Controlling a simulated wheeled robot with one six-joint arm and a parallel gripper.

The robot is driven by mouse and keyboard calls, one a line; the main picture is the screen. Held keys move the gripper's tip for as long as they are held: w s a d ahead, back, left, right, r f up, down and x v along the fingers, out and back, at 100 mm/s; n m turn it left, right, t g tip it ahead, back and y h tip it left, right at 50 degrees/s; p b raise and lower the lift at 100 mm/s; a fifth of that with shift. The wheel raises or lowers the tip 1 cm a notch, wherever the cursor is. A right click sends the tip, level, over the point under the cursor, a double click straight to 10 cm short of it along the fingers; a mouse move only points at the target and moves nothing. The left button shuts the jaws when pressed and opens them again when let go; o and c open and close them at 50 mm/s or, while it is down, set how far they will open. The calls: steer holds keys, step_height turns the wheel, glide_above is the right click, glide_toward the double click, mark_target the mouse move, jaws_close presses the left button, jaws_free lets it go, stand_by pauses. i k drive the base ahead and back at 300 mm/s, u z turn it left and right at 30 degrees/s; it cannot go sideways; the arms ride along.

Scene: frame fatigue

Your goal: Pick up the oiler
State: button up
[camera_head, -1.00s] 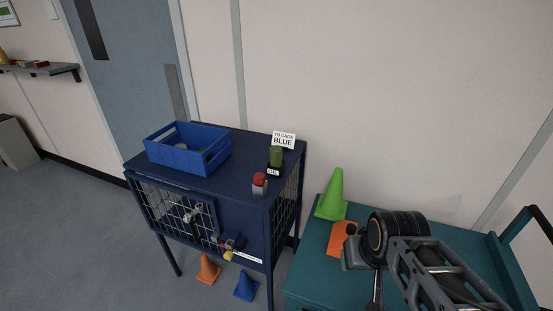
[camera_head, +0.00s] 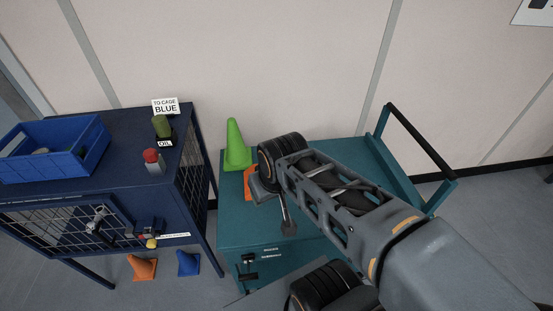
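A dark green, rounded can (camera_head: 161,127) stands upright behind a small black and white OIL label (camera_head: 165,143) on top of the blue cage cabinet (camera_head: 120,125). From the label I take it to be the oiler; its lower part is hidden by the label. My gripper (camera_head: 274,205) is to its right, over the teal cart and well apart from it. The gripper is partly hidden by my wrist, and I cannot tell whether its fingers are open or shut.
A grey item with a red top (camera_head: 153,162) stands in front of the can. A blue crate (camera_head: 60,152) is on the cabinet's left. A green cone (camera_head: 236,146) and an orange item (camera_head: 249,181) are on the teal cart (camera_head: 235,215). Orange (camera_head: 142,268) and blue (camera_head: 188,264) cones stand on the floor.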

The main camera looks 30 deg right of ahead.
mark_target(160, 123)
steer(key=z, duration=0.05)
steer(key=k, duration=0.5)
steer(key=u, duration=1.65)
steer(key=i, duration=2.5)
steer(key=z, duration=2.6)
